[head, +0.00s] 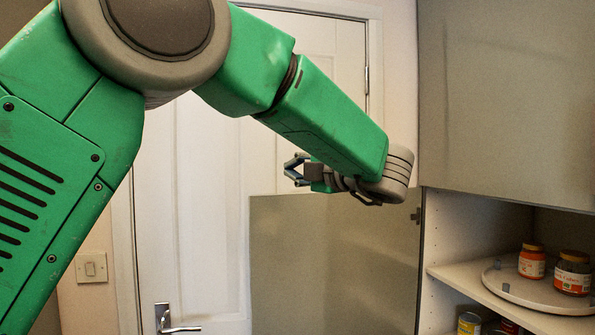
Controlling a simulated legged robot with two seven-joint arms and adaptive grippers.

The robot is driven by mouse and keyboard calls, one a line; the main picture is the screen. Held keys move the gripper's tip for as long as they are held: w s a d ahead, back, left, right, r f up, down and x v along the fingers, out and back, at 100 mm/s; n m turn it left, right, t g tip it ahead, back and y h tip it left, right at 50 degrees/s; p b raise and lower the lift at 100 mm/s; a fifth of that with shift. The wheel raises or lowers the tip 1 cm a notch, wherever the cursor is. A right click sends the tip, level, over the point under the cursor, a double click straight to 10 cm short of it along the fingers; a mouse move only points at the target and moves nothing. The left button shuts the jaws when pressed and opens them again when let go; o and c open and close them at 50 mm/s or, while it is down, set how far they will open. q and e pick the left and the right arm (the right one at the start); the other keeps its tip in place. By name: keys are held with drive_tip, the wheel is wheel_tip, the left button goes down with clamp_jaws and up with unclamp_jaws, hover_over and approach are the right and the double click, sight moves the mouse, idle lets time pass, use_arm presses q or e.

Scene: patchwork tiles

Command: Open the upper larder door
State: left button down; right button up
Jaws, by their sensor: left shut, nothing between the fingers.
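The upper larder door (510,90) is a flat grey-green panel at the right, and it looks closed over the top of the larder. No handle shows on it. A lower grey-green door (335,265) stands swung open to the left, below my forearm. My left gripper (290,169) is shut and empty, its fingers pointing left, just above the lower door's top edge. It appears apart from both doors and lies left of the upper one. My right gripper is not in view.
Inside the open lower larder, a round white turntable (510,287) holds jars, an orange-labelled one (532,261) and a larger one (573,272). A yellow can (469,323) stands on the shelf below. A white room door (205,220) with a lever handle (172,320) is behind my arm.

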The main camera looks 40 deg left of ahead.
use_arm(q)
drive_tip(key=shift+d, duration=0.2)
idle(0.9)
